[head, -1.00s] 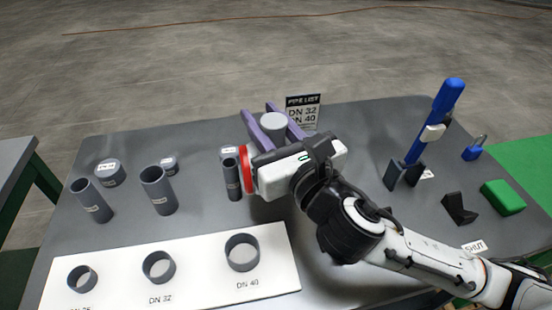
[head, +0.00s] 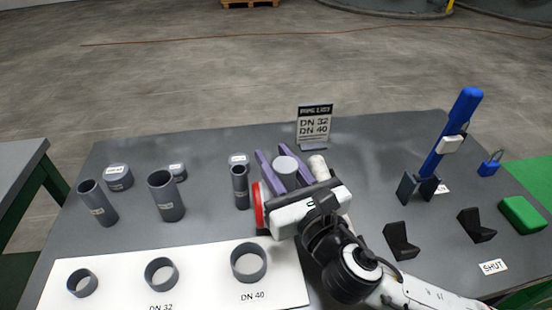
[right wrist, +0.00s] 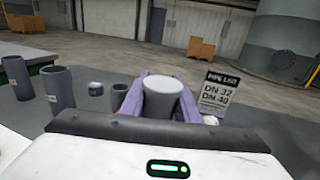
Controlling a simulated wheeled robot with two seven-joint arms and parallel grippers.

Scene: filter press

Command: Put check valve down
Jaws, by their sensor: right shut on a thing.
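The check valve, seen as a grey round-topped piece (head: 286,165), is between the purple fingers of my right gripper (head: 274,155). My right gripper is shut on it, above the table behind the white mat. In the right wrist view the piece (right wrist: 163,98) stands upright between the fingers, wider at its top. Its lower end is hidden by the gripper body, so I cannot tell whether it touches the table. A pale rounded thing (head: 318,167) shows just right of the fingers, partly hidden. My left gripper is not in view.
A dark pipe (head: 240,187) stands close left of my gripper. Larger pipes (head: 166,196) and grey caps (head: 118,177) are further left. The white mat (head: 205,275) holds rings. The pipe list sign (head: 315,122) stands behind. Black brackets (head: 400,241) and a blue-handled device (head: 450,135) are right.

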